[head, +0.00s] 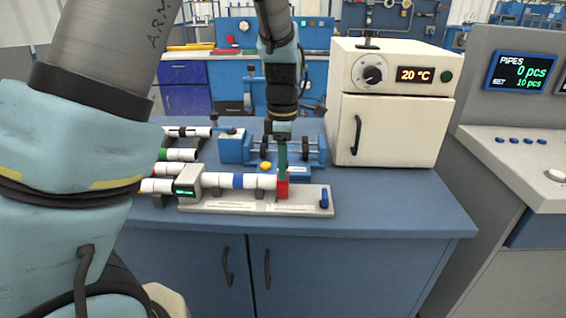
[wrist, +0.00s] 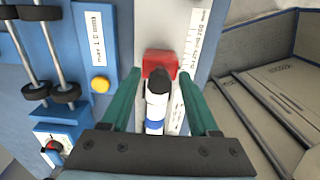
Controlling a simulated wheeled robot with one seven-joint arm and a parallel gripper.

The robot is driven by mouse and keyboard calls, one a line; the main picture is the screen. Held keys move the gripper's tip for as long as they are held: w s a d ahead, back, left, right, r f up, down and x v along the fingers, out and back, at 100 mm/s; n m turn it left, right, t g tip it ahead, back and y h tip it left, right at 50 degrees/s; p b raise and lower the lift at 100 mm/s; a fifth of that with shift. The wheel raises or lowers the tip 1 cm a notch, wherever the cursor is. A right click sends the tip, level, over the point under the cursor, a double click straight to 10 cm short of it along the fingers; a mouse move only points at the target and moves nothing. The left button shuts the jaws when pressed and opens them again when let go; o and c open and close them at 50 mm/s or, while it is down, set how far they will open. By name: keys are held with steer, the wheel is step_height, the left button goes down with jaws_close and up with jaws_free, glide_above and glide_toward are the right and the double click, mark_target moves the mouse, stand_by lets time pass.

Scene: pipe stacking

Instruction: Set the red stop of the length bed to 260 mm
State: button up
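The length bed (head: 310,205) is a pale base on the blue bench, with a scale strip along it. Its red stop (head: 283,190) stands toward the right end. In the wrist view the stop (wrist: 160,64) lies between the tips of my green fingers, which are apart. My gripper (wrist: 160,75) points down at the stop. Any gap between fingers and stop is too small to judge. A white pipe with a blue band (head: 238,181) lies along the bed, its right end near the stop. The bed's green display (head: 186,191) is too small to read.
Several banded pipes (head: 180,155) lie on a rack at the left. A blue roller fixture (head: 235,148) and a yellow button (head: 265,166) are behind the bed. A white oven (head: 390,125) stands at the right. The bench right of the bed is clear.

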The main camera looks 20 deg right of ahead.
jaws_close()
stand_by(1.2)
